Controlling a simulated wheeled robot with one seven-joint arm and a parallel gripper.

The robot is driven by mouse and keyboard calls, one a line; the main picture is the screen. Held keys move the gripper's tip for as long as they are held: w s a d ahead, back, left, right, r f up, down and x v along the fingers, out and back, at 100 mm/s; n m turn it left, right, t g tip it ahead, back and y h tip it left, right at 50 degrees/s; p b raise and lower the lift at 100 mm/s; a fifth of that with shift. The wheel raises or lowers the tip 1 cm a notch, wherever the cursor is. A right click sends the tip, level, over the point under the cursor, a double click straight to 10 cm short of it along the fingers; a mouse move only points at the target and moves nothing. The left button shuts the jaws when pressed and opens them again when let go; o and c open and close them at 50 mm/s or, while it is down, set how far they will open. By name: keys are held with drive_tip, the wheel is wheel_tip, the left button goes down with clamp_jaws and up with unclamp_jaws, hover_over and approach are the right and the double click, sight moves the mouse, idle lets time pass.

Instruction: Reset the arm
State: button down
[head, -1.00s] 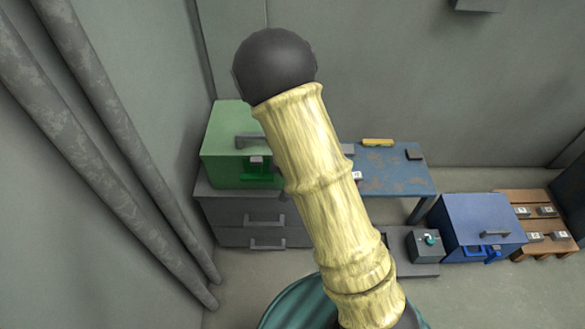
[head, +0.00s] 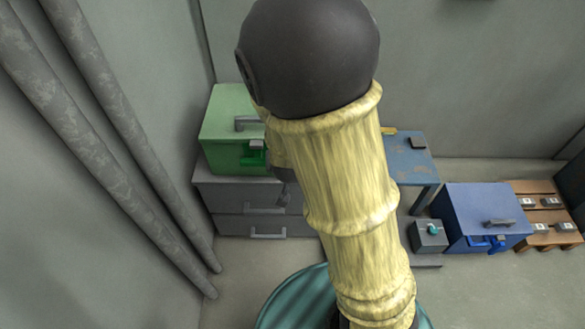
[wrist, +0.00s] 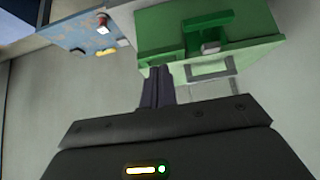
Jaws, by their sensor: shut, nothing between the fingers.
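My arm (head: 345,180), in a pale yellow ribbed sleeve with a dark round joint (head: 310,55), rises through the middle of the head view and hides most of my gripper there. In the wrist view my gripper (wrist: 157,72) shows as two dark fingers pressed together, with nothing between them. Its tips appear just below the green box (wrist: 160,30) in that picture. I cannot tell the gap between them.
The green box (head: 228,105) stands on a grey drawer cabinet (head: 215,195). To the right are a blue worn table (head: 415,168), a small grey box with a teal knob (head: 423,240), a blue box (head: 480,208) and a wooden stand (head: 535,190). Pipes (head: 100,150) run along the left wall.

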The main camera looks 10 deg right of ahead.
drive_tip(key=shift+s+a+b, duration=0.15)
drive_tip(key=shift+s+b, duration=0.15)
drive_tip(key=shift+b, duration=0.05)
drive_tip(key=shift+s, duration=0.1)
idle(0.4)
drive_tip(key=s+d+r+n+g+y, duration=0.25)
drive_tip(key=s+d+g, duration=0.3)
drive_tip(key=s, duration=0.45)
drive_tip(key=w+a+p+v, duration=0.1)
drive_tip(key=w+p+v, duration=0.1)
drive_tip(key=p+v, duration=0.9)
drive_tip(key=w+r+p+v, duration=0.1)
drive_tip(key=w+p+v, duration=0.1)
drive_tip(key=p+v, duration=0.9)
drive_tip(key=shift+a+h+p, duration=0.3)
drive_tip(key=shift+h, duration=0.15)
drive_tip(key=shift+w, duration=0.15)
